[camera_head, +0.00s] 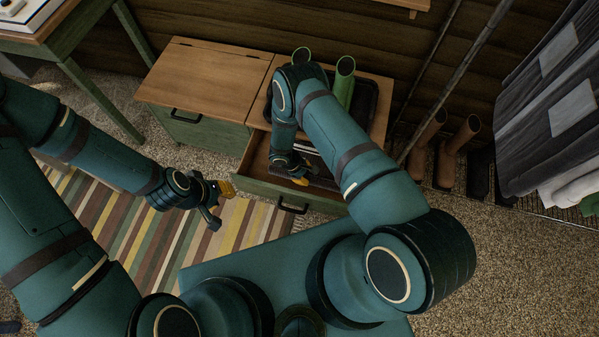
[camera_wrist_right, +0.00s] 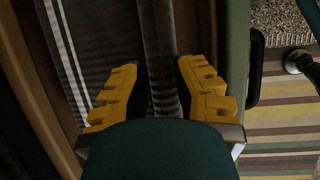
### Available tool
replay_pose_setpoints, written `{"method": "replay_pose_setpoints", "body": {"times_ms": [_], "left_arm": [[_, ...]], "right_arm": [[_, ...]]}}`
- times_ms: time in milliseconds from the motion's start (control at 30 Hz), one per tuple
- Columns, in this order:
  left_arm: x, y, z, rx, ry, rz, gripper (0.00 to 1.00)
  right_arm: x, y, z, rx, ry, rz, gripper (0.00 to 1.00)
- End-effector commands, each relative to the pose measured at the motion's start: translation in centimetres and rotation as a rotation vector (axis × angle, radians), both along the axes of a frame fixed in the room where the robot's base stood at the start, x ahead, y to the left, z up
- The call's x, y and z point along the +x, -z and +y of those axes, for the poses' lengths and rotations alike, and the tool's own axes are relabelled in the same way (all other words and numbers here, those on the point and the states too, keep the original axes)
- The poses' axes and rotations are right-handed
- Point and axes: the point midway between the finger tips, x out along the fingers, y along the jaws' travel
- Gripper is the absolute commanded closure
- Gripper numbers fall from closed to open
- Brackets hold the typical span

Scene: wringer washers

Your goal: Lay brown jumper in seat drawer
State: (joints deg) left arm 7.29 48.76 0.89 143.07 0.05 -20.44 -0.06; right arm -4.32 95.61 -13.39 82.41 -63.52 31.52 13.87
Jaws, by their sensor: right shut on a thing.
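The seat drawer (camera_head: 262,188) is pulled out from the wooden bench in the head view. Its green front (camera_wrist_right: 237,60) runs down the right of the right wrist view. My right gripper (camera_head: 300,177) reaches down into the drawer, its yellow fingers (camera_wrist_right: 157,88) on either side of a dark, ribbed fold of cloth. I take this fold to be the brown jumper (camera_wrist_right: 160,45), though it looks dark grey-brown here. The gripper is shut on it, low inside the drawer. My arm hides most of it in the head view. My left gripper (camera_head: 221,203) is open and empty above the striped rug.
Dark cloth with pale stripes (camera_wrist_right: 65,50) lies beside the fold in the drawer. Green boots (camera_head: 345,84) stand in a dark tray on the bench top (camera_head: 205,75). Brown boots (camera_head: 462,145) and hanging clothes (camera_head: 545,115) are at right. The striped rug (camera_head: 150,225) is clear.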

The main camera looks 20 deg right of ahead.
Motion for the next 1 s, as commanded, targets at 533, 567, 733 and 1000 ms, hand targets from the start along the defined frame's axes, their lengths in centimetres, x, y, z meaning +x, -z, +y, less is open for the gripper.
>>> {"method": "replay_pose_setpoints", "body": {"times_ms": [533, 567, 733, 1000], "left_arm": [[0.3, 1.2, 0.0, 0.001, -0.001, -0.006, 0.71], [0.3, 1.2, 0.0, 0.001, -0.001, -0.006, 0.71], [0.2, 1.2, 0.0, 0.001, -0.001, -0.006, 0.71], [0.2, 1.2, 0.0, 0.001, -0.001, -0.006, 0.71]], "right_arm": [[2.3, 1.2, 1.5, 0.000, 0.000, -0.001, 0.98], [2.3, 1.2, 1.5, 0.000, 0.000, -0.001, 0.87], [2.3, 1.2, 1.4, 0.000, 0.000, -0.001, 0.50], [2.3, 1.1, 1.5, 0.000, 0.000, -0.001, 0.50]]}}
